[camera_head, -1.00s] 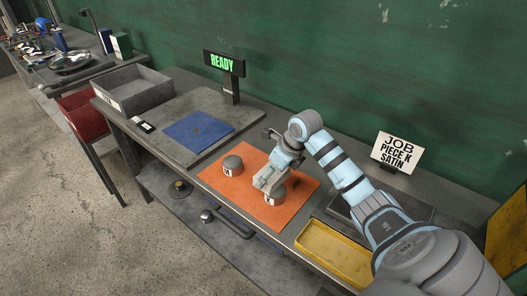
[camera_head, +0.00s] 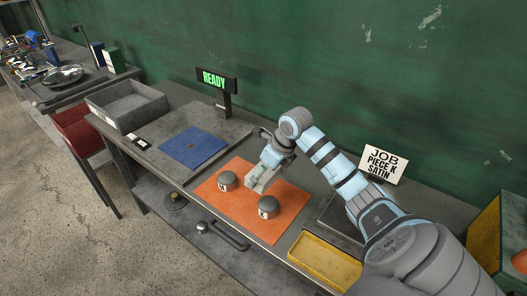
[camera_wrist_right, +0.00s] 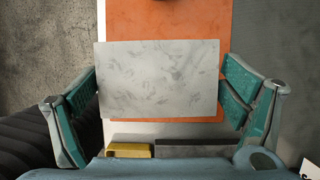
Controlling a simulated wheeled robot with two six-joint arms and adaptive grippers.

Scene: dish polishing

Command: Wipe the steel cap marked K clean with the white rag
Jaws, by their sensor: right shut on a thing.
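Two round grey steel caps stand apart on an orange mat (camera_head: 238,212) in the head view. One cap (camera_head: 227,179) is at the left and the other cap (camera_head: 269,206) is nearer the front. Each has a small white label, too small to read surely. My right gripper (camera_head: 254,188) is between and behind the caps, seemingly raised. In the right wrist view my right gripper (camera_wrist_right: 160,92) is shut on the white rag (camera_wrist_right: 158,78), a flat pad with grey smudges spanning between the fingers. A dark edge shows at the top of that view. My left gripper is not in view.
A blue mat (camera_head: 193,147) lies left of the orange one. A lit READY sign (camera_head: 214,79) and a JOB PIECE K SATIN card (camera_head: 382,164) stand behind. A yellow tray (camera_head: 324,262) is at the right, a grey bin (camera_head: 127,104) at the far left.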

